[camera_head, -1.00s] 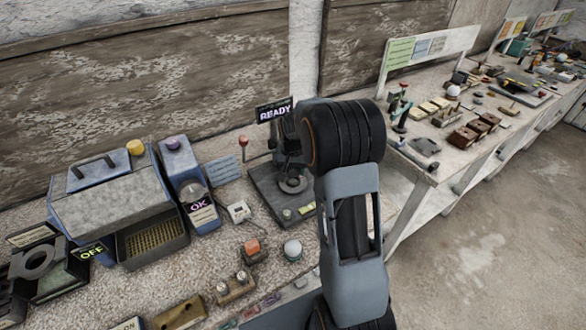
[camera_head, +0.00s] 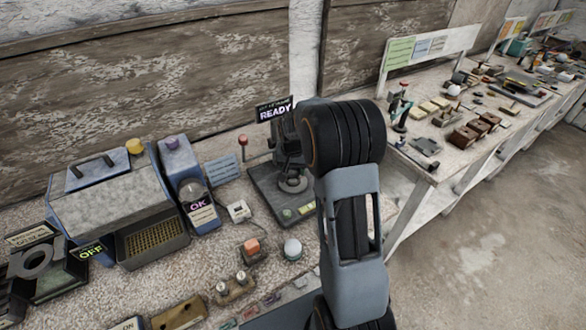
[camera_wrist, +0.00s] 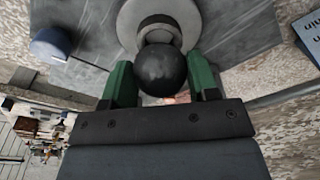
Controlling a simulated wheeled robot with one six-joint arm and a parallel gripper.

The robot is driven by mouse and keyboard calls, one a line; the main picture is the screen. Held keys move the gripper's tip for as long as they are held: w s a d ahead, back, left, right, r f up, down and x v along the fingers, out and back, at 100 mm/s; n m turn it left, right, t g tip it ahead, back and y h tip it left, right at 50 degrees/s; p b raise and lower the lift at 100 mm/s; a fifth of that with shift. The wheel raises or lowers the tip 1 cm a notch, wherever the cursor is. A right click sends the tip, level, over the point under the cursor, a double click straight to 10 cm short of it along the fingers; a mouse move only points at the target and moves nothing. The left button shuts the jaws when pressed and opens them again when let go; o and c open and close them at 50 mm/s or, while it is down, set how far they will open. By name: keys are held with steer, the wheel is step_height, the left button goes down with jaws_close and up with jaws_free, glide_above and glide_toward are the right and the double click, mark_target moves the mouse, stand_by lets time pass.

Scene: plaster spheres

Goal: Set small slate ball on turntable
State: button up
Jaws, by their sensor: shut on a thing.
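The small slate ball (camera_wrist: 161,70) is dark grey and round, held between the green fingers of my gripper (camera_wrist: 160,76) in the wrist view. Behind it in that view is a pale grey round disc (camera_wrist: 130,22), apparently the turntable, on a dark plate. I cannot tell whether the ball touches the disc. In the head view the turntable (camera_head: 293,184) shows partly, on a dark square base under the READY sign. My arm hides the gripper and the ball there.
A READY sign (camera_head: 274,110) and a dark upright stand by the turntable. A red-knobbed lever (camera_head: 243,141) is to its left. A blue-grey machine (camera_head: 110,200) fills the bench's left. A pale ball on a green base (camera_head: 292,249) and an orange-topped block (camera_head: 252,246) sit in front.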

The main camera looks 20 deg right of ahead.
steer(key=shift+f+b, duration=0.7)
steer(key=shift+f, duration=0.3)
steer(key=o, duration=1.1)
steer(key=shift+r, duration=0.15)
steer(key=shift+r+p, duration=1.35)
steer(key=shift+r, duration=0.55)
